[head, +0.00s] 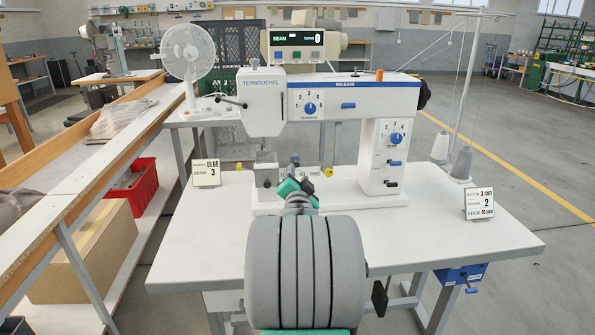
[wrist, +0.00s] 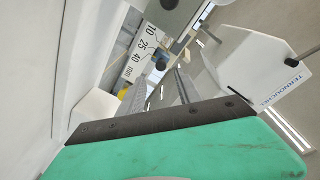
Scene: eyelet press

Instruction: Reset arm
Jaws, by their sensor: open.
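My arm reaches forward from the bottom centre of the head view, its thick grey links in front of the white table. My green gripper (head: 295,187) is beside the base of the white machine (head: 340,105), below its left head; the arm partly hides it. In the wrist view my gripper (wrist: 160,88) shows a green body, a dark bar and two grey ribbed fingers. They stand apart, with nothing visible held between them. A scale plate (wrist: 143,48) marked 10, 25, 40 mm lies beyond the fingertips. I cannot tell whether the fingers touch the machine.
The white table (head: 460,240) has clear areas left and right of my arm. A seam card (head: 206,173) stands left, a stitch card (head: 479,204) right. Thread cones (head: 461,163) stand at the right rear. A fan (head: 188,55) is behind left; a bench (head: 80,165) runs along the left.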

